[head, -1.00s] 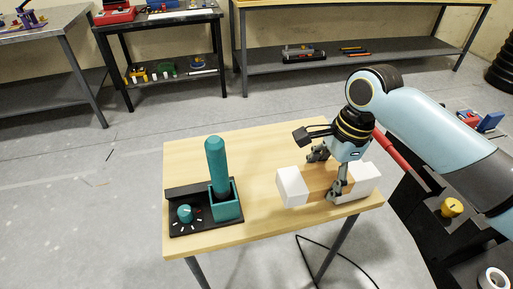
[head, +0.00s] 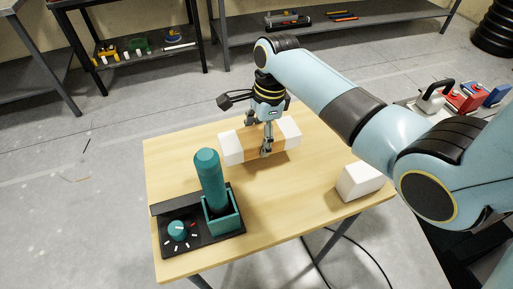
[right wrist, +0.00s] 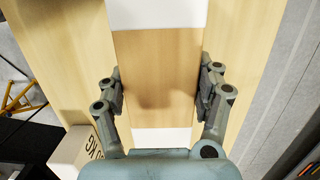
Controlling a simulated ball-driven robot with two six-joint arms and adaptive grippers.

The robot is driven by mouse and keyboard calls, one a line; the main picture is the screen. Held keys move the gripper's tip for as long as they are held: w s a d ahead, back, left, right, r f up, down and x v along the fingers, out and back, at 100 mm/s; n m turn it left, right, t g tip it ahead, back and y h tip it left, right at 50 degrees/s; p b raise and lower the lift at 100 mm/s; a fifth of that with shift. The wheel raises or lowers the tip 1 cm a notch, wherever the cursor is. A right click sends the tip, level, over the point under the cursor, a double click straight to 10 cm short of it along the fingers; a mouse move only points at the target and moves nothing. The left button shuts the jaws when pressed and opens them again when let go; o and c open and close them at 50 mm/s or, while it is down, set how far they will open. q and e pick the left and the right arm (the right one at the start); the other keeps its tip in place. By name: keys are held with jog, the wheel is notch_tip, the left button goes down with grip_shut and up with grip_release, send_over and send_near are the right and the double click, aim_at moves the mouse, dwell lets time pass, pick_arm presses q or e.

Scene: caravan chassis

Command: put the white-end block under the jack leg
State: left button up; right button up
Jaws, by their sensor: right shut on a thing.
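The white-end block (head: 230,148) has a wooden brown middle and white ends. My right gripper (head: 267,150) is shut across its brown middle, over the back half of the table. In the right wrist view, the fingers (right wrist: 161,95) press the two sides of the brown middle (right wrist: 157,65), with white showing at the top and bottom. I cannot tell whether the block hangs just above the table or touches it. I see no jack leg in these views. My left gripper is not in view.
The wooden table (head: 290,205) carries a black station with a dial (head: 177,230) and an upright teal cylinder (head: 209,180) at front left. A white block (head: 360,182) stands at the right edge; lettering shows on it in the wrist view (right wrist: 80,150). The table's middle is clear.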

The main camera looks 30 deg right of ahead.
jog(key=shift+w+a+f, duration=0.15)
jog(key=shift+w+f, duration=0.05)
jog(key=shift+w, duration=0.1)
jog(key=shift+f, duration=0.35)
notch_tip(320, 180, down, 3)
jog(key=shift+r, duration=0.15)
jog(key=shift+f+b, duration=0.25)
jog(key=shift+b, duration=0.05)
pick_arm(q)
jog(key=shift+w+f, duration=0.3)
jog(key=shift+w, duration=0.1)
pick_arm(e)
jog(key=o, duration=1.5)
jog(key=shift+s+f, duration=0.1)
jog(key=shift+c, duration=0.2)
